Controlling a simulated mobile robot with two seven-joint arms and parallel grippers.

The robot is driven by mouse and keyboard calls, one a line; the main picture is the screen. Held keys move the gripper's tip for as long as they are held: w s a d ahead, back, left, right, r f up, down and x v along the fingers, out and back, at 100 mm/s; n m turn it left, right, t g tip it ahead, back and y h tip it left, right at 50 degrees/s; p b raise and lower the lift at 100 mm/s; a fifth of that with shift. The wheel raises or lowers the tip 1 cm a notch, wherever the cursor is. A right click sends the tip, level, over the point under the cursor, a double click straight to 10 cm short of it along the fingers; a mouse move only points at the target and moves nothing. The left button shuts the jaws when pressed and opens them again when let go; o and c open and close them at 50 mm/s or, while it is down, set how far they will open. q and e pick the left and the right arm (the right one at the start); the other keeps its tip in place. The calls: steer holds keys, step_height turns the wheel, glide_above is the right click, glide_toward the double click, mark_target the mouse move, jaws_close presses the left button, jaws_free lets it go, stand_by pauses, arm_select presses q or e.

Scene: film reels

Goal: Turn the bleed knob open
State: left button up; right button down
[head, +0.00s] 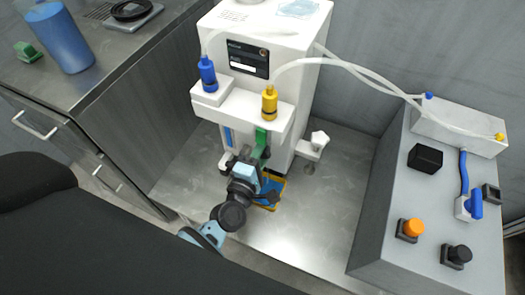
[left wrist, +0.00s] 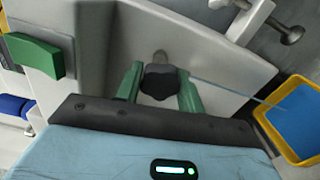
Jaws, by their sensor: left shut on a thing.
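The bleed knob (left wrist: 160,82) is a small dark lobed knob on a short stem, on the white machine's housing in the left wrist view. My left gripper (left wrist: 159,92) has its green fingers on either side of the knob and is shut on it. In the head view my left gripper (head: 258,165) is at the front of the white machine (head: 285,60), below the yellow bottle-like fitting (head: 269,103). The knob is hidden there behind the gripper. My right gripper is not in view.
A yellow-rimmed tray with a blue inside (left wrist: 300,115) lies below, close to my gripper. A green block (left wrist: 35,55) is on the housing at left. A white fitting (head: 316,146) sticks out right. A grey console (head: 390,215) with knobs stands at right, linked by pale tubes.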

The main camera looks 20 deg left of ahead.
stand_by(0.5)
arm_select(q)
steer(key=o, duration=1)
steer(key=shift+s, duration=0.1)
steer(key=s, duration=0.7)
steer(key=shift+s+a, duration=0.15)
steer(key=shift+s, duration=0.15)
steer(key=shift+s+f, duration=0.1)
